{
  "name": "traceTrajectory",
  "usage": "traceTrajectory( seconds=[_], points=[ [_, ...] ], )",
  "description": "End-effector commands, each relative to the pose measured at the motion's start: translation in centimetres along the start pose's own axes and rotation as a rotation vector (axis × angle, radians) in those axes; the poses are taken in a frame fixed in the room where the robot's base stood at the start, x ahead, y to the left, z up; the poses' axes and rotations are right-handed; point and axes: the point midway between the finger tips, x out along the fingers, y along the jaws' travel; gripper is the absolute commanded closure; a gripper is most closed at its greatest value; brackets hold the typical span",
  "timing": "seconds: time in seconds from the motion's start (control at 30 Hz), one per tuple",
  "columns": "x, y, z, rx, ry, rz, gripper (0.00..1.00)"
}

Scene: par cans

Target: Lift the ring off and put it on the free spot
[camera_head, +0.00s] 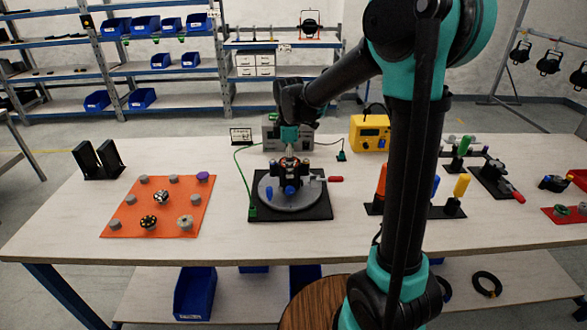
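My gripper (290,158) points down onto a dark round fixture with blue knobs (290,190). The fixture sits on a grey round plate (312,197) on a black base, with a red-handled lever at the right. The gripper's fingers merge with the dark fixture, so I cannot tell whether they are open or touch it. I cannot make out a separate ring there. An orange mat (108,233) at the left bears several grey pegs, one purple-topped piece (203,176), a black-and-yellow piece (148,222) and a pale round piece (185,222). Which spot is the free one is unclear.
A black double stand (98,160) is at the back left. A grey box (272,133) and a yellow instrument (369,133) stand behind the fixture. Coloured upright handles (461,186) stand to the right. My arm hides part of the right-centre table. Front left tabletop is clear.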

Motion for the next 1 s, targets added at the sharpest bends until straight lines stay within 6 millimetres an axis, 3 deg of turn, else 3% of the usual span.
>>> traceTrajectory(
  seconds=[0.03,0.17,0.57,1.0],
  points=[
    [0.0,0.0,0.0,0.0,0.0,0.0,0.5],
    [0.0,0.0,0.0,0.0,0.0,0.0,0.66],
    [-0.2,0.0,0.0,0.0,0.0,0.0,0.67],
    [-2.1,0.0,0.0,0.0,0.0,0.0,0.67]
  ],
)
